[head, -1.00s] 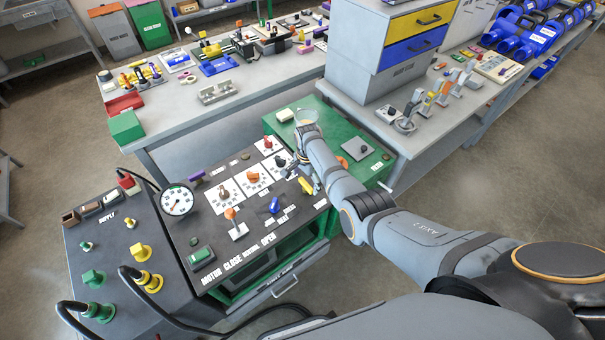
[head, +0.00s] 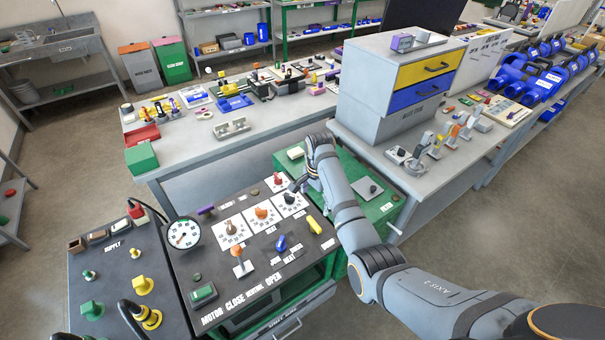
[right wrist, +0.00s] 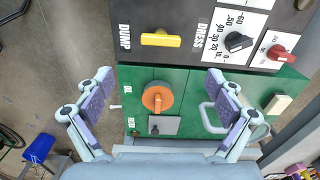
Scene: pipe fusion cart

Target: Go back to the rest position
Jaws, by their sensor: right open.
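My right arm reaches in from the lower right of the head view, over the green side of the cart. My right gripper (head: 299,184) points down beside the panel knobs, small and partly hidden by its own wrist. In the right wrist view its two fingers (right wrist: 155,97) are spread wide with nothing between them. An orange round knob (right wrist: 157,98) on the green surface shows between and beyond the fingers. The yellow DUMP handle (right wrist: 161,40) lies above it in that view, and also shows in the head view (head: 315,225). My left gripper is not in view.
The dark control panel (head: 215,265) carries several knobs, levers and a round gauge (head: 184,234). A grey drawer cabinet (head: 375,90) stands on the bench behind my right arm. A green box (head: 141,157) sits on the left bench. Open floor (head: 480,230) lies to the right.

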